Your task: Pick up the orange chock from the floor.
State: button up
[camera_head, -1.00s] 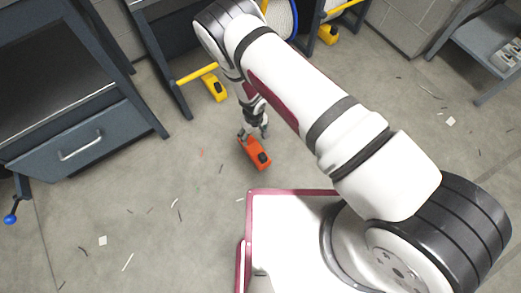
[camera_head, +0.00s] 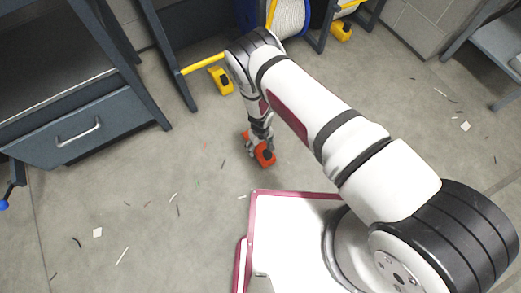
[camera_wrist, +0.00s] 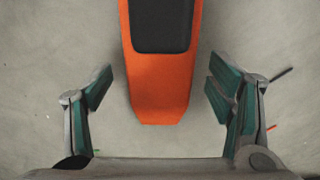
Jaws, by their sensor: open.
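The orange chock (camera_head: 267,159) lies on the floor in front of my base, partly hidden by my gripper (camera_head: 259,147) in the head view. In the wrist view the orange chock (camera_wrist: 158,86) has a black pad on top and its tapered end points toward the palm. My gripper (camera_wrist: 158,90) is open, with one green-padded finger on each side of the chock. Gaps of floor show between the chock and both fingers, so neither touches it.
A dark workbench with a drawer (camera_head: 82,138) stands at left. A yellow chock (camera_head: 221,80) lies near a rack leg, and another yellow chock (camera_head: 341,31) lies farther back. A cable reel (camera_head: 290,18) is on the rack. Floor around the orange chock is clear except small scraps.

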notch_tip(320, 180, down, 3)
jog(key=shift+r+b, duration=0.2)
jog(key=shift+b, duration=0.25)
jog(key=c, duration=1.6)
jog(key=shift+r, duration=0.15)
